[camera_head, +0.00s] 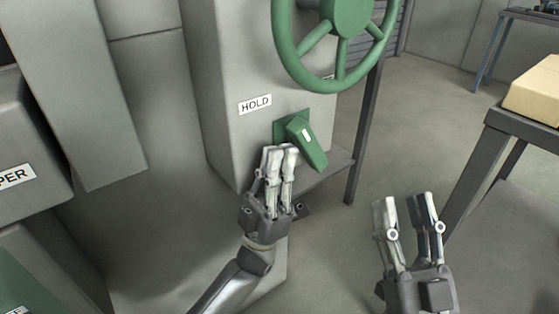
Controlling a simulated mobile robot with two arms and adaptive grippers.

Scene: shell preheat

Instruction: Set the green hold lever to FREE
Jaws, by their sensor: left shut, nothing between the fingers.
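The green hold lever (307,143) is on the front of a grey cabinet (235,60), under a green handwheel. It points down and to the right, with a small white mark on it. A label reading HOLD (255,104) is at its upper left. I see no FREE label; the lever's right side is partly out of sight. My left gripper (280,150) is shut and empty, its fingertips just below and left of the lever. I cannot tell whether they touch it. My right gripper (409,199) is open and empty, lower right, away from the lever.
The green handwheel (347,84) overhangs the lever. A grey ledge (322,174) is below it, with a dark post (366,130) to the right. A table (515,122) bearing a tan box (537,92) stands at right. Open floor (430,110) lies between.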

